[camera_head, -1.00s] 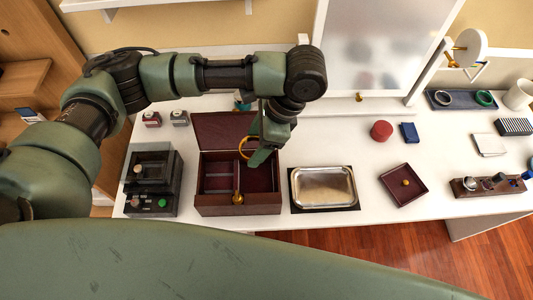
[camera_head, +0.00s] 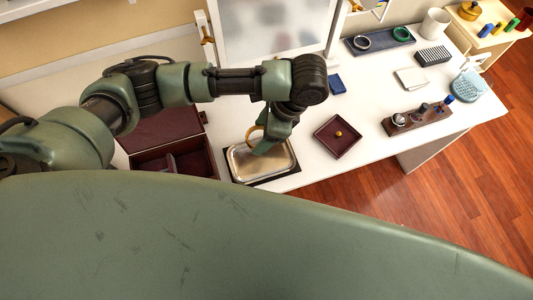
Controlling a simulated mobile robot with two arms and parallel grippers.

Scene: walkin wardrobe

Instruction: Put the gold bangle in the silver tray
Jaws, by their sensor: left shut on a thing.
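My left gripper (camera_head: 264,146) is shut on the gold bangle (camera_head: 250,133), a thin gold ring partly hidden by the fingers. The bangle hangs at the upper left part of the silver tray (camera_head: 238,172). I cannot tell whether it touches the tray. The silver tray is a shallow rectangular metal dish on a black mat, and the gripper covers part of it. The tray shows no other object in it. My right gripper is not in view.
An open dark red jewellery box (camera_head: 200,167) stands just left of the tray. A small dark red tray (camera_head: 337,146) with a gold knob-like piece lies to the right. A ring stand (camera_head: 418,119) is farther right. White tabletop is clear between them.

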